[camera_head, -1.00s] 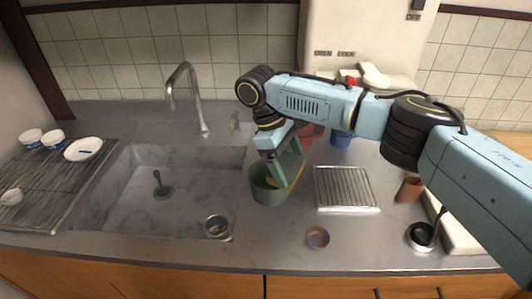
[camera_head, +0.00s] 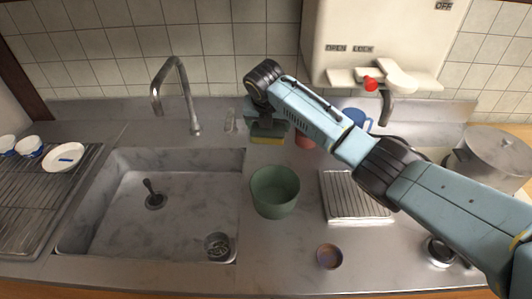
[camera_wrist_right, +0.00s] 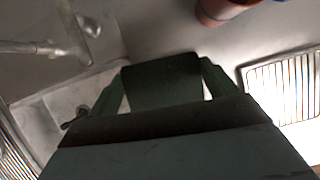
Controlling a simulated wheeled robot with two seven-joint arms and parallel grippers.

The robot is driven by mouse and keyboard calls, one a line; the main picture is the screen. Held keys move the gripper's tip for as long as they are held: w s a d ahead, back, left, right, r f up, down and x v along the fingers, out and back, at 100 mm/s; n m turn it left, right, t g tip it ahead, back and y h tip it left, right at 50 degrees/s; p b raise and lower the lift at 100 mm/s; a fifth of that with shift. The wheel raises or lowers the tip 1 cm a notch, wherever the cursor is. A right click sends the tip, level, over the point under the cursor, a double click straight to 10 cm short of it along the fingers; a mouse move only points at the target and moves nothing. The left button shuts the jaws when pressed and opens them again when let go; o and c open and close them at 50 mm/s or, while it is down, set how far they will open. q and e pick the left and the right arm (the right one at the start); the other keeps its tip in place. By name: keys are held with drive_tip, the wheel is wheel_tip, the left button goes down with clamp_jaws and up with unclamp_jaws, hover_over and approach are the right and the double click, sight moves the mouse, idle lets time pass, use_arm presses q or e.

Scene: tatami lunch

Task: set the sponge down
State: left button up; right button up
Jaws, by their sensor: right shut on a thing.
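The sponge (camera_head: 268,139), yellow below with a dark green top, is in my right gripper (camera_head: 267,128). In the head view it is behind the green bowl (camera_head: 275,192), near the back of the counter. In the right wrist view the sponge (camera_wrist_right: 163,82) shows as a dark green face between the two fingers. My right gripper is shut on it. I cannot tell whether the sponge touches the counter. My left gripper is in neither view.
The sink (camera_head: 150,205) is on the left, with the faucet (camera_head: 178,85) behind it. A metal rack (camera_head: 352,196) and a small round cup (camera_head: 329,256) are right of the bowl. A reddish cup (camera_head: 304,141) and a blue mug (camera_head: 357,119) stand close right of the gripper.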

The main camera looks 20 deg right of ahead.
drive_tip(key=shift+w+d+f+n, duration=0.3)
drive_tip(key=shift+w+n, duration=0.15)
drive_tip(key=shift+n, duration=0.15)
wheel_tip(320, 180, down, 5)
drive_tip(key=shift+f+b, duration=0.2)
drive_tip(key=shift+b, duration=0.2)
drive_tip(key=shift+f+b, duration=0.4)
drive_tip(key=shift+f, duration=1.85)
drive_tip(key=shift+f, duration=0.1)
drive_tip(key=o, duration=0.8)
